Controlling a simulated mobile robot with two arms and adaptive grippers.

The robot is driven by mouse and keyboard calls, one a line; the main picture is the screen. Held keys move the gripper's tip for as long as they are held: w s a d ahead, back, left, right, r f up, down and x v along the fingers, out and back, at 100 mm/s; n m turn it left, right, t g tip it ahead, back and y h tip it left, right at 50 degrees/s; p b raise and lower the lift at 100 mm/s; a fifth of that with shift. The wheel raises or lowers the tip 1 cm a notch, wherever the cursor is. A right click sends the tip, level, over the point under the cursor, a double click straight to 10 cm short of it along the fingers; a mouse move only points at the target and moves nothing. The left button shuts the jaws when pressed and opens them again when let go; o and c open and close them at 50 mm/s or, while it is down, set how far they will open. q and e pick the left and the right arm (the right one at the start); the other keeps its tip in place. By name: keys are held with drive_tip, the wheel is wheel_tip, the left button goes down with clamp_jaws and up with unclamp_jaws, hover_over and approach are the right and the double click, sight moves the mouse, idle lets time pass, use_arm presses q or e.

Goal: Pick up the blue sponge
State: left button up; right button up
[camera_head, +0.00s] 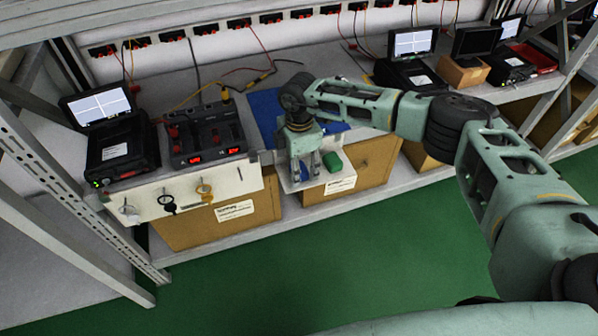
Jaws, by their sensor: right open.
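My right gripper (306,172) points down at the front edge of the shelf, with its fingers apart and nothing seen between them. A flat blue sheet or mat (265,108) lies on the shelf behind the gripper, partly covered by my right wrist. I cannot make out a separate blue sponge; it may be hidden by the gripper or wrist. A green block (333,162) sits just right of the fingers, at a whitish tray-like surface (343,184). I cannot tell whether the fingers touch it. My left gripper is not in view.
Left of the gripper stand a black power unit (205,135) with red displays and a black case with a screen (122,148). More instruments (410,70) stand at the right. Cardboard boxes (222,218) fill the lower shelf. Cables cross the back. The green floor is clear.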

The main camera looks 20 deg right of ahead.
drive_tip(key=c, duration=0.5)
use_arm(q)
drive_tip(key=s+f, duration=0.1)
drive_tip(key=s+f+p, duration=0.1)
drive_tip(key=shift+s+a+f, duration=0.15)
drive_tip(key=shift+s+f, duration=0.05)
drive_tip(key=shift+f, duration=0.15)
use_arm(e)
wheel_tip(320, 180, up, 10)
drive_tip(key=shift+r, duration=0.1)
drive_tip(key=shift+c, duration=0.2)
